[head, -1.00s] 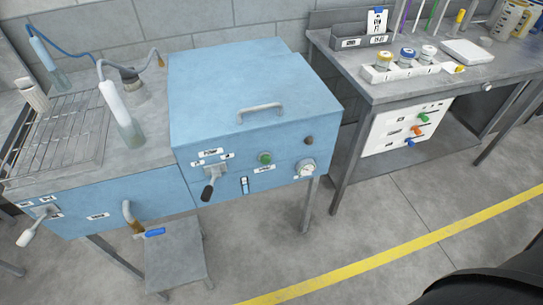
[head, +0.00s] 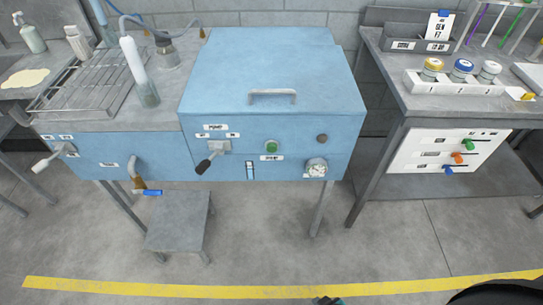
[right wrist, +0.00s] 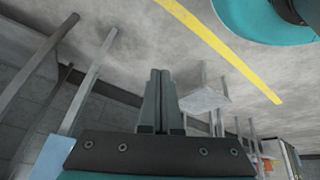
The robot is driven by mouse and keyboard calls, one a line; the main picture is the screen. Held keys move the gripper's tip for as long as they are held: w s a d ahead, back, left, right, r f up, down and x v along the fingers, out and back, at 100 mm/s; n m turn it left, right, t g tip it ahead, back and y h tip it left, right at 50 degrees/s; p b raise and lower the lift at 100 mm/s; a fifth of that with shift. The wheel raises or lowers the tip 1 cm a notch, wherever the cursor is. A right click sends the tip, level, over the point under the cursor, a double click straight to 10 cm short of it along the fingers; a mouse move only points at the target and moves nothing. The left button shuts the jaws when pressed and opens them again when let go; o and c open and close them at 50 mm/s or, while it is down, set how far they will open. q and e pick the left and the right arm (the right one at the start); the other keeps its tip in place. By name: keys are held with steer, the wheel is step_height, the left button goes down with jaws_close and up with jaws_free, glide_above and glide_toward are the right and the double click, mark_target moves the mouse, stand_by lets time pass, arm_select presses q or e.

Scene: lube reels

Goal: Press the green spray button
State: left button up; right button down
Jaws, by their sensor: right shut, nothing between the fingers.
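The green button (head: 271,146) sits on the front panel of the blue lidded cabinet (head: 265,75), with a small white label just below it. It stands out from the panel, and nothing touches it in the head view. Only a small dark tip of my right gripper (head: 328,300) shows at the bottom edge of the head view, over the floor and well short of the cabinet. In the right wrist view the right gripper's fingers (right wrist: 160,75) are together with nothing between them. My left gripper is not in view.
The panel also holds a black-handled lever (head: 205,164), a dark knob (head: 322,138) and a gauge (head: 316,168). A drain pipe with a blue-handled valve (head: 152,192) and a low step (head: 178,222) are at left. A grey workbench (head: 410,95) stands right. Floor in front is clear.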

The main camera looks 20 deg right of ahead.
mark_target(272, 148)
steer(key=w+r+n+t+y+b, duration=0.1)
steer(key=w+r+t+b, duration=0.35)
steer(key=w, duration=0.65)
steer(key=w+r+n+t+y+b, duration=0.1)
steer(key=w+r+t+b, duration=0.35)
steer(key=w, duration=0.65)
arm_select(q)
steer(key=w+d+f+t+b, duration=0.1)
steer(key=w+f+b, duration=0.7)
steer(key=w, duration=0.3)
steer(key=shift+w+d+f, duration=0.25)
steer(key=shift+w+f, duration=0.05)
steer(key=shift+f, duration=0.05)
arm_select(e)
steer(key=w+a+r+n+t+y, duration=0.2)
steer(key=r+n+y, duration=0.1)
steer(key=r, duration=0.4)
steer(key=w+a+r+n+t+y, duration=0.2)
steer(key=w+a+r+n+y, duration=0.1)
steer(key=r, duration=0.4)
steer(key=shift+w+t+y, duration=0.15)
steer(key=shift+t+y, duration=0.25)
steer(key=shift+y, duration=0.3)
steer(key=shift+w+d+r, duration=0.1)
